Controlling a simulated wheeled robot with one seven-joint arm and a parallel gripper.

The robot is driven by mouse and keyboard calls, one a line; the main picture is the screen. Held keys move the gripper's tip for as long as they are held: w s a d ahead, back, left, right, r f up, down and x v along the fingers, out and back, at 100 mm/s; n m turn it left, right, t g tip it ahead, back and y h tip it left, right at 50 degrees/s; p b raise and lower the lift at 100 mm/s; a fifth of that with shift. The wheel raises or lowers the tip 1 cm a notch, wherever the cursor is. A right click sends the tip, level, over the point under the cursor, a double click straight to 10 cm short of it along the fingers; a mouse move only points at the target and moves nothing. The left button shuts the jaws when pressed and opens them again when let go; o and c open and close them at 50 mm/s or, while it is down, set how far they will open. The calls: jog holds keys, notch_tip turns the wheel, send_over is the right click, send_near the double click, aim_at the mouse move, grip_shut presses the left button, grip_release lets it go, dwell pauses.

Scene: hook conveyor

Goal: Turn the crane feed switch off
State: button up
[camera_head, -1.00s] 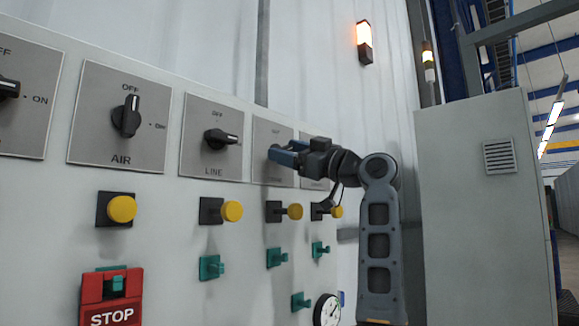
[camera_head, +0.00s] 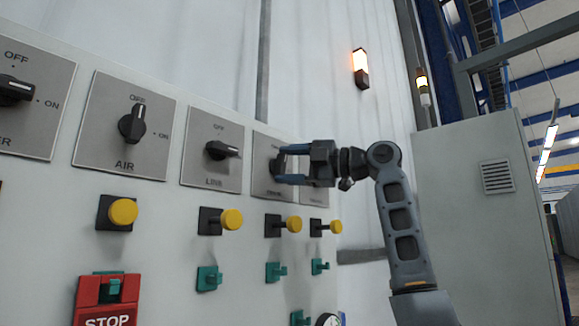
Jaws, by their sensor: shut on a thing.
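The crane feed switch is on a grey plate (camera_head: 263,153), fourth from the left along the top of the white panel, its lettering small and blurred. Its dark knob (camera_head: 275,166) is partly hidden by my gripper (camera_head: 281,165). My gripper has come in from the right, with one blue finger above the knob and one below, and is shut on it. The knob's pointing direction cannot be told clearly.
The LINE switch (camera_head: 221,150) points right, and the AIR switch (camera_head: 132,124) points up to OFF. Yellow buttons (camera_head: 232,220) and green fittings (camera_head: 208,279) stick out below the plates. A red STOP box (camera_head: 107,300) is at lower left. A grey cabinet (camera_head: 470,220) stands at right.

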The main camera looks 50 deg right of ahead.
jog(key=shift+n+g, duration=0.4)
jog(key=shift+n, duration=0.7)
jog(key=o, duration=1)
jog(key=shift+o, duration=0.2)
jog(key=b+v, duration=0.1)
jog(key=v, duration=0.6)
jog(key=shift+s, duration=0.35)
jog(key=shift+d, duration=0.15)
